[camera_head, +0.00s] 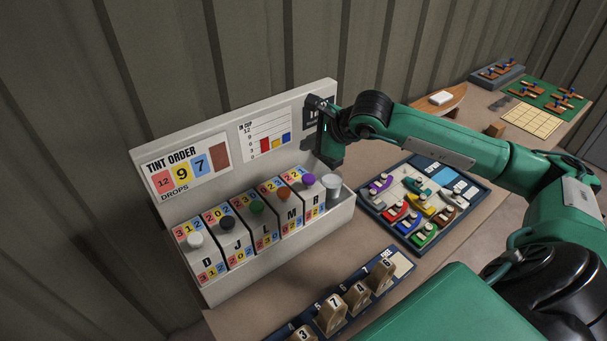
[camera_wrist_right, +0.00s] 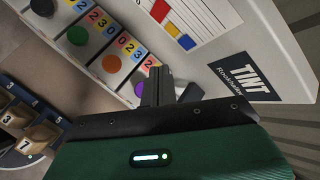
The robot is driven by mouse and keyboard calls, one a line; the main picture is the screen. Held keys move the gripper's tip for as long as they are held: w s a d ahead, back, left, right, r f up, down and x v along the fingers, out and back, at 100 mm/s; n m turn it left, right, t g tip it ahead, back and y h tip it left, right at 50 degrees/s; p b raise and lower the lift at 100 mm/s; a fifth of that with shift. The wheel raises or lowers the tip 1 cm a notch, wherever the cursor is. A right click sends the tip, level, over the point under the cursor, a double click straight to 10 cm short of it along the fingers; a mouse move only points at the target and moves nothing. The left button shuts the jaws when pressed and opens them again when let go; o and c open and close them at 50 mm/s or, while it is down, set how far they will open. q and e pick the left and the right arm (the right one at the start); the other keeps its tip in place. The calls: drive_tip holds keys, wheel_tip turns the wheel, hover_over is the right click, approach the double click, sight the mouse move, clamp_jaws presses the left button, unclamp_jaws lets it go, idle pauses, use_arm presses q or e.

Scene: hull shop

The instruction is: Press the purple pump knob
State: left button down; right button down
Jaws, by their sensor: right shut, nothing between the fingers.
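The purple pump knob (camera_head: 309,179) tops the rightmost pump in the white tint dispenser (camera_head: 245,262). In the right wrist view the purple knob (camera_wrist_right: 139,88) shows just left of the fingers, partly hidden by them. My right gripper (camera_head: 332,160) is shut and empty. It points down above and slightly right of the purple knob, close to the dispenser's back panel, and looks apart from the knob. The shut fingers also show in the right wrist view (camera_wrist_right: 157,82). My left gripper is not in view.
Orange (camera_head: 284,191), green (camera_head: 257,208), black (camera_head: 227,222) and white (camera_head: 195,240) knobs stand in a row to the left. A clear cup (camera_head: 332,184) is right of the purple knob. A tray of coloured pieces (camera_head: 369,203) and a numbered rack (camera_head: 327,300) lie nearby.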

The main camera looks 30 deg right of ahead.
drive_tip(key=shift+d+r+h, duration=0.25)
drive_tip(key=shift+d+h, duration=0.05)
drive_tip(key=shift+d, duration=0.4)
drive_tip(key=shift+w+f, duration=0.1)
drive_tip(key=shift+f, duration=0.05)
hover_over(312, 179)
wheel_tip(312, 179, down, 6)
drive_tip(key=shift+r+b, duration=0.2)
drive_tip(key=shift+b, duration=0.2)
wheel_tip(312, 179, down, 2)
drive_tip(key=shift+f+b, duration=0.1)
drive_tip(key=shift+b, duration=1)
drive_tip(key=shift+f+b, duration=0.45)
drive_tip(key=shift+b, duration=0.1)
drive_tip(key=shift+r, duration=0.1)
